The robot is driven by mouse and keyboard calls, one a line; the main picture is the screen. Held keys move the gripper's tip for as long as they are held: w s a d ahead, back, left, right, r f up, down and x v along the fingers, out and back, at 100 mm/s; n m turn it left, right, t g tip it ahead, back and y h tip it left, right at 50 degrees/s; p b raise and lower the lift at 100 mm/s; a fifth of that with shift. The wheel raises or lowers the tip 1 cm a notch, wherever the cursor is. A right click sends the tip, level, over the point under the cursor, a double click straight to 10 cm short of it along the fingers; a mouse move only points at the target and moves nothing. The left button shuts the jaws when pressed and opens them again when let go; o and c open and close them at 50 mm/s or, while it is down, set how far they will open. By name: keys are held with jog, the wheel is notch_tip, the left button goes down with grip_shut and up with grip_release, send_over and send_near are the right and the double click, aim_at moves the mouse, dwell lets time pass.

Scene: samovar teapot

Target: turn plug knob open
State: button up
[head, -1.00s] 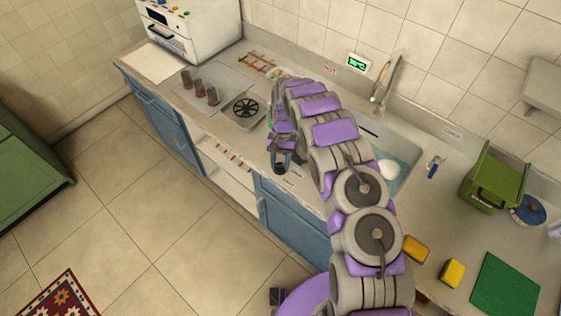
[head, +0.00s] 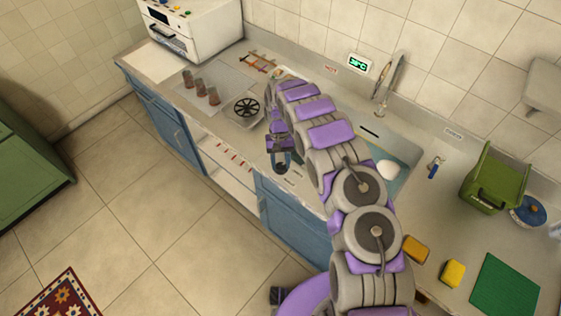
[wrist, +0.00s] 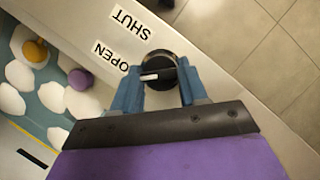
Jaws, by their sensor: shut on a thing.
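A white mark on the bar points left, below the OPEN label (wrist: 110,57). The SHUT label (wrist: 131,24) is farther up. My gripper (wrist: 157,68) has its blue fingers on either side of the bar and is shut on the knob. In the head view my gripper (head: 280,165) is at the counter's front edge; the knob is mostly hidden there.
The sink (head: 408,148) lies behind my arm with a white object (head: 387,170) in it. A tap (head: 388,85) stands at its back. A burner (head: 246,107) and several brown glasses are left of my gripper. A green container (head: 495,180) stands right.

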jog(key=o, duration=1.1)
jog(key=shift+w+a, duration=0.1)
jog(key=shift+r, duration=0.1)
jog(key=p+v, duration=0.7)
jog(key=v, duration=1)
jog(key=shift+a+p, duration=0.15)
jog(key=shift+p, duration=0.25)
jog(key=shift+p, duration=0.35)
jog(key=shift+r, duration=0.15)
